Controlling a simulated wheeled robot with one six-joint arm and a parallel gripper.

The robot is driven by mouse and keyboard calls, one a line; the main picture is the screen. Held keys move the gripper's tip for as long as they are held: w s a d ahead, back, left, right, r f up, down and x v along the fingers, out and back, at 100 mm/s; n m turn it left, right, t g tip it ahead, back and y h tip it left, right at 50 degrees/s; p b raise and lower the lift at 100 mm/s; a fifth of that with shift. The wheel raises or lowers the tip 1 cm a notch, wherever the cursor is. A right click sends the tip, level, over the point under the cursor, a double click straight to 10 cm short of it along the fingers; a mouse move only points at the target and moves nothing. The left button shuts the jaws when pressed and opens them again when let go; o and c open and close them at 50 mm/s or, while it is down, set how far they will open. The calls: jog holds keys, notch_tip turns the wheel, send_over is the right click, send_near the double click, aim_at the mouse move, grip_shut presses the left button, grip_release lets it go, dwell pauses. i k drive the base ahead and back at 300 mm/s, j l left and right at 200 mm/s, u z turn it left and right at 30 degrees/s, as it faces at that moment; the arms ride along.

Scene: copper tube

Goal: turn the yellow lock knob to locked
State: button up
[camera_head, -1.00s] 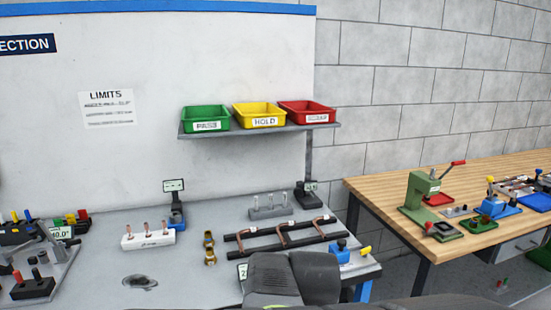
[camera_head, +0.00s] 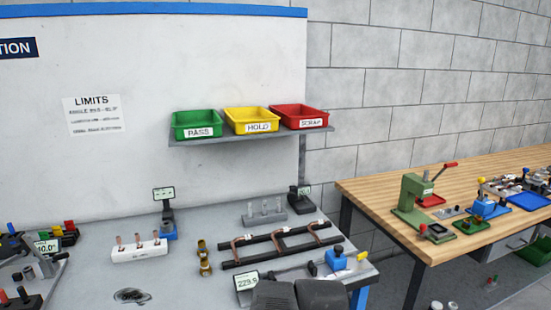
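A small yellow knob (camera_head: 362,256) sticks out at the right end of a blue block (camera_head: 336,262), near the front right corner of the grey bench. It is likely the lock knob, but its locked or unlocked setting is too small to tell. A dark round knob sits on top of the block. A small display (camera_head: 247,282) reading about 229 stands to the left, with a dark bar between it and the block. Dark grey parts of my arm show at the bottom edge below the block. My gripper's fingers are not in view.
Two black rails (camera_head: 282,245) carrying bent copper tubes lie behind the blue block. A white holder (camera_head: 139,251) with copper pieces and brass parts stand to the left. Green, yellow and red bins sit on a shelf (camera_head: 250,134). A wooden bench (camera_head: 385,205) stands right, across a gap.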

aim_at(360, 257)
jog(key=k, duration=0.15)
jog(key=i+l, duration=0.8)
